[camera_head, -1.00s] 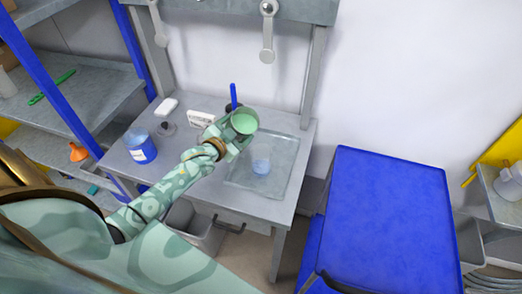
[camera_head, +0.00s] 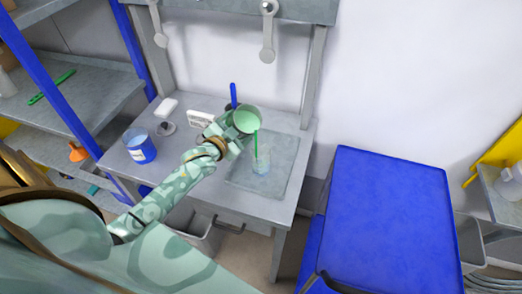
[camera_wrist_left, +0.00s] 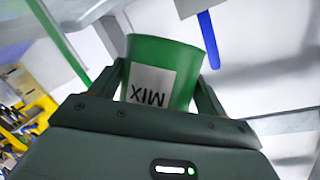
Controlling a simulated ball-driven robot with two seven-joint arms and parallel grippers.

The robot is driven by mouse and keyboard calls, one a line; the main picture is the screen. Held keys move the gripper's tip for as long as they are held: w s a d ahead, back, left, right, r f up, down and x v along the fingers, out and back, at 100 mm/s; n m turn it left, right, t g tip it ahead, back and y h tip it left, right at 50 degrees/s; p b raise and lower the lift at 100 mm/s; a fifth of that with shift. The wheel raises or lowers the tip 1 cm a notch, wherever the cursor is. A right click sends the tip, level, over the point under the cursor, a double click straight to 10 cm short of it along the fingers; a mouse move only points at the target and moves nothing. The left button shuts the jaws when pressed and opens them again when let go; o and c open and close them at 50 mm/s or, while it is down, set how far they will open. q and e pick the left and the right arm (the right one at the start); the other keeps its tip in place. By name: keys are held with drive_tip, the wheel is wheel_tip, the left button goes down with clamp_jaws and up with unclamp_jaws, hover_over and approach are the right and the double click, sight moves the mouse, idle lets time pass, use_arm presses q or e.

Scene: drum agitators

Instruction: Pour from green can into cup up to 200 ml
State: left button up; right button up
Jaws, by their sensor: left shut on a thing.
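The green can (camera_head: 246,121) is held by my left gripper (camera_head: 231,132) above the bench and tilted toward the right. Green liquid shows in its mouth, and a thin green stream (camera_head: 257,142) runs from its rim down into the clear cup (camera_head: 262,163). The cup stands upright on a grey mat or tray (camera_head: 281,184); its marks and exact fill level are too small to read. In the left wrist view the can (camera_wrist_left: 188,55) sits between the two fingers, with its "MIX" label upside down. The stream (camera_wrist_left: 62,42) shows at upper left there. My right gripper is out of view.
A blue tub (camera_head: 141,149) with a white label stands at the bench's left. A white labelled block (camera_head: 199,118) and a blue upright handle (camera_head: 233,94) are behind the gripper. A blue cart (camera_head: 390,220) stands to the right. Shelves (camera_head: 75,95) are at left.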

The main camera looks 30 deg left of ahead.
use_arm(q)
drive_tip(key=shift+d+r, duration=0.1)
drive_tip(key=shift+r+m+t+b, duration=0.3)
drive_tip(key=shift+m+b, duration=0.2)
drive_tip(key=shift+b, duration=0.35)
idle(0.5)
drive_tip(key=shift+d+r+b, duration=0.1)
drive_tip(key=shift+r+b, duration=0.05)
drive_tip(key=shift+b, duration=0.25)
drive_tip(key=shift+f+m+t+y+b, duration=0.2)
drive_tip(key=shift+m+b, duration=0.25)
drive_tip(key=shift+b, duration=0.55)
drive_tip(key=shift+f+m+t+y+b, duration=0.1)
drive_tip(key=shift+m+t+b, duration=0.3)
drive_tip(key=shift+b, duration=0.6)
idle(0.9)
